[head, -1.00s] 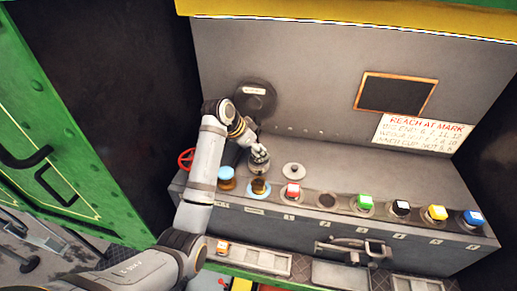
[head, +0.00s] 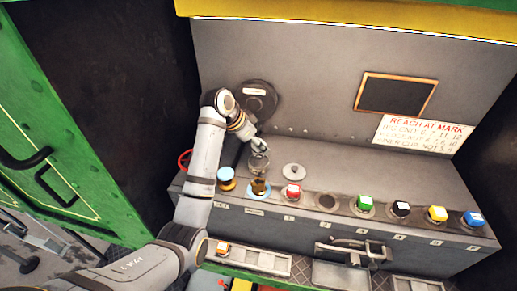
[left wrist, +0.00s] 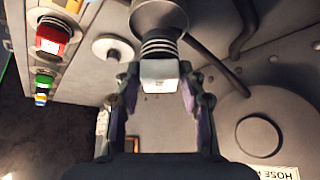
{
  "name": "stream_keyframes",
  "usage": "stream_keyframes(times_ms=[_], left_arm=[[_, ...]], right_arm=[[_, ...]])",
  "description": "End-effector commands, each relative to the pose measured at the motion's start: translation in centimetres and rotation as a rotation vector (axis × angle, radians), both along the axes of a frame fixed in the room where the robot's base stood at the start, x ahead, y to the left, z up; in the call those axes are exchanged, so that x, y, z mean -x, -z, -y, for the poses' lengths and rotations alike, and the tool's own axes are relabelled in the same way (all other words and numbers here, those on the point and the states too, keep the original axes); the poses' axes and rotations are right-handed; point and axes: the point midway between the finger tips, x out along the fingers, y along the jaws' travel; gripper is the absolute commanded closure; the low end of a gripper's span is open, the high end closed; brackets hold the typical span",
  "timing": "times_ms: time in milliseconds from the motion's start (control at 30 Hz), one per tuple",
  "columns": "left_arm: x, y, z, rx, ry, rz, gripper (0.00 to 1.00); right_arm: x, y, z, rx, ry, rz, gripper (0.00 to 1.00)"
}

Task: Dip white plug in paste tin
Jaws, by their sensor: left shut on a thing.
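My left gripper (head: 259,148) is shut on the white plug (left wrist: 160,72). In the left wrist view the plug's square white head sits between the fingers, with a ribbed neck and a wide grey flange (left wrist: 158,14) beyond it. In the head view the fingers mostly hide the white head, and the grey flange (head: 259,164) shows below them. An amber-brown pot (head: 260,188), which looks like the paste tin, stands on the ledge directly below the flange. I cannot tell whether the plug touches it. My right gripper is not in view.
A blue-topped amber jar (head: 226,176) stands left of the pot. A grey disc (head: 293,171) lies to the right, behind a red plug (head: 292,190). An empty round socket (head: 326,201) and green, black, yellow and blue plugs (head: 471,217) follow. A red handwheel (head: 185,160) is at left.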

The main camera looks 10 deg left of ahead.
Motion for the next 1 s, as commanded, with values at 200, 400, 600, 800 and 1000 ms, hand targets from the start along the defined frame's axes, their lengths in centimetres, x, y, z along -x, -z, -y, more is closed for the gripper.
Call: stream_keyframes(times_ms=[200, 400, 600, 800, 1000], left_arm=[[-0.1, -2.3, 0.0, 0.002, 0.001, 0.005, 1.0], [-0.1, -3.9, 0.0, 0.002, 0.001, 0.005, 1.0], [0.0, -4.4, 0.0, 0.001, 0.0, 0.003, 1.0], [0.0, -4.4, 0.0, 0.002, 0.0, 0.004, 1.0], [0.0, -4.3, 0.0, 0.001, 0.0, 0.004, 1.0]], right_arm=[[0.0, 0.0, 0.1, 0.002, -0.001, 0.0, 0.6], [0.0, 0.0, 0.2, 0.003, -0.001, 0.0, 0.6], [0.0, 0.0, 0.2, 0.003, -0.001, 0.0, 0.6], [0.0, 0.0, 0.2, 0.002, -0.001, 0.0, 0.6], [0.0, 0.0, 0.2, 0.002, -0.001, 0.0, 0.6]])
